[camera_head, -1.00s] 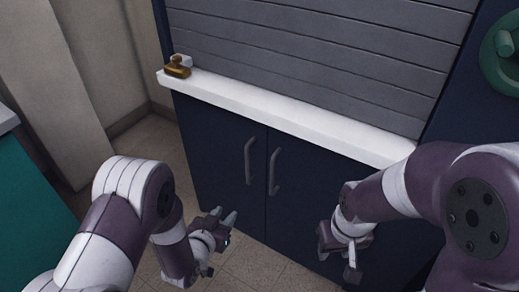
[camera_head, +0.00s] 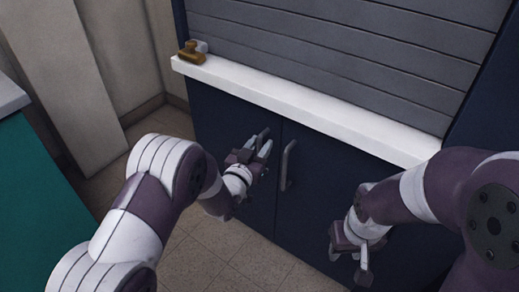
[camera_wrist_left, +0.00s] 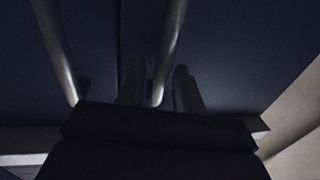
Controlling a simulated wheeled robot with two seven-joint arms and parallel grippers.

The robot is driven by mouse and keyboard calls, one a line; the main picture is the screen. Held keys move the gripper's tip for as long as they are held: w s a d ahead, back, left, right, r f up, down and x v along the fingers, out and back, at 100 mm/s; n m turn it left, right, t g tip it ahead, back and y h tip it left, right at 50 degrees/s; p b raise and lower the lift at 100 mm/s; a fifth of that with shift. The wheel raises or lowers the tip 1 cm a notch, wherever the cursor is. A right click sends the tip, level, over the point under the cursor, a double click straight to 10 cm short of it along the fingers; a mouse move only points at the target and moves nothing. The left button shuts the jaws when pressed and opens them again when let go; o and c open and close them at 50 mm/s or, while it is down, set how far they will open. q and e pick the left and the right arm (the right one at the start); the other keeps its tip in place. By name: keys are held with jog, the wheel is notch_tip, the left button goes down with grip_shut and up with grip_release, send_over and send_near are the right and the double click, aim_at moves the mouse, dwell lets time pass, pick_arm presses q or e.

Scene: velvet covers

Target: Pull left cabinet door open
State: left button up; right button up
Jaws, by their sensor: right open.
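The dark blue left cabinet door (camera_head: 215,112) is closed, flush with the right door (camera_head: 325,185). My left gripper (camera_head: 264,150) is at the left door's grey bar handle (camera_head: 263,134), which it partly hides. In the left wrist view, the left gripper's fingers (camera_wrist_left: 158,88) are apart, with a bar handle (camera_wrist_left: 171,48) running down between them. I cannot tell whether they touch it. The right door's handle (camera_head: 287,165) is just to the right and free. My right gripper (camera_head: 350,255) is open and empty, low in front of the right door.
A white ledge (camera_head: 300,108) runs above the doors, below a grey slatted shutter (camera_head: 350,50). A brown and gold object (camera_head: 192,53) sits on the ledge's left end. A teal counter (camera_head: 35,190) stands at the left. The tiled floor (camera_head: 215,255) before the doors is clear.

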pick_arm(q)
grip_shut()
